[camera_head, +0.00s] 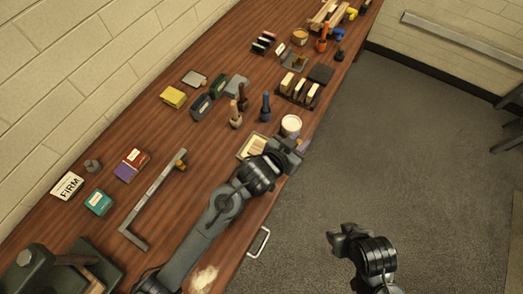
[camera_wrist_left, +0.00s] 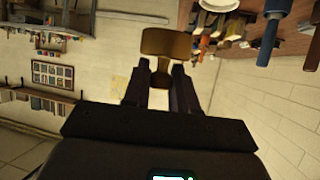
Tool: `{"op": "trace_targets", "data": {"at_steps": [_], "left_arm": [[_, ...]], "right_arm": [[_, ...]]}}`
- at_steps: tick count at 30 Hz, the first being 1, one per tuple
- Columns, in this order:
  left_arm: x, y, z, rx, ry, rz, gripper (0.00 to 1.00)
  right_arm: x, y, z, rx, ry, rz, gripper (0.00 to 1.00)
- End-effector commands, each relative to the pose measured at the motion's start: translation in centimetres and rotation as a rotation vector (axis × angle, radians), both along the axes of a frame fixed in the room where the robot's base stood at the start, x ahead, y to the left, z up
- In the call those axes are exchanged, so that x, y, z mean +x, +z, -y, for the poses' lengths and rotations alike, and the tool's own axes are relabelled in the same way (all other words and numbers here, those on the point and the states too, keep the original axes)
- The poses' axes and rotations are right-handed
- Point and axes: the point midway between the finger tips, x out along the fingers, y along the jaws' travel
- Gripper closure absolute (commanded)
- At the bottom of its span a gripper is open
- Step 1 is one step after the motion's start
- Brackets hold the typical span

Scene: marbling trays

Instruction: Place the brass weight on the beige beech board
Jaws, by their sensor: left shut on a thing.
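In the left wrist view, the brass weight (camera_wrist_left: 168,43) is a wide brass-coloured cylinder with a narrower stem. My left gripper (camera_wrist_left: 160,80) is shut on that stem, with the wide part beyond the fingertips. In the head view my left gripper (camera_head: 297,150) is over the table's right edge, and the weight cannot be made out there. A pale beige, square, framed piece (camera_head: 242,154) lies just left of the gripper, partly covered by my arm; it may be the beech board. My right gripper (camera_head: 336,238) is over the floor, away from the table; its jaws are unclear.
A white-topped tub (camera_head: 291,125) stands close beyond the left gripper. Dark-handled tools (camera_head: 265,107) and a rack (camera_head: 298,90) stand farther back. A metal angle bar (camera_head: 152,198) lies left of my arm. Bare wood (camera_head: 205,150) shows between.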

Motion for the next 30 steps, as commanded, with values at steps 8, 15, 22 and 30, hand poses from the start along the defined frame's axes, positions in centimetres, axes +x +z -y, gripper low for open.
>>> {"op": "trace_targets", "data": {"at_steps": [8,15,22,30], "left_arm": [[1.7,-3.0,-3.1,-0.001,0.0,0.006,1.0],[4.0,-5.7,-7.0,-0.002,-0.002,0.008,1.0],[5.4,-7.3,-9.2,-0.003,-0.004,0.008,1.0],[5.6,-8.3,-9.7,-0.005,-0.005,0.007,1.0]], "right_arm": [[0.0,-0.3,0.1,-0.004,0.003,0.001,0.53],[0.0,-0.2,0.2,-0.008,0.006,0.0,0.53],[0.0,-0.3,0.2,-0.008,0.006,0.0,0.53],[0.0,-0.4,0.1,-0.006,0.004,0.001,0.53]]}}
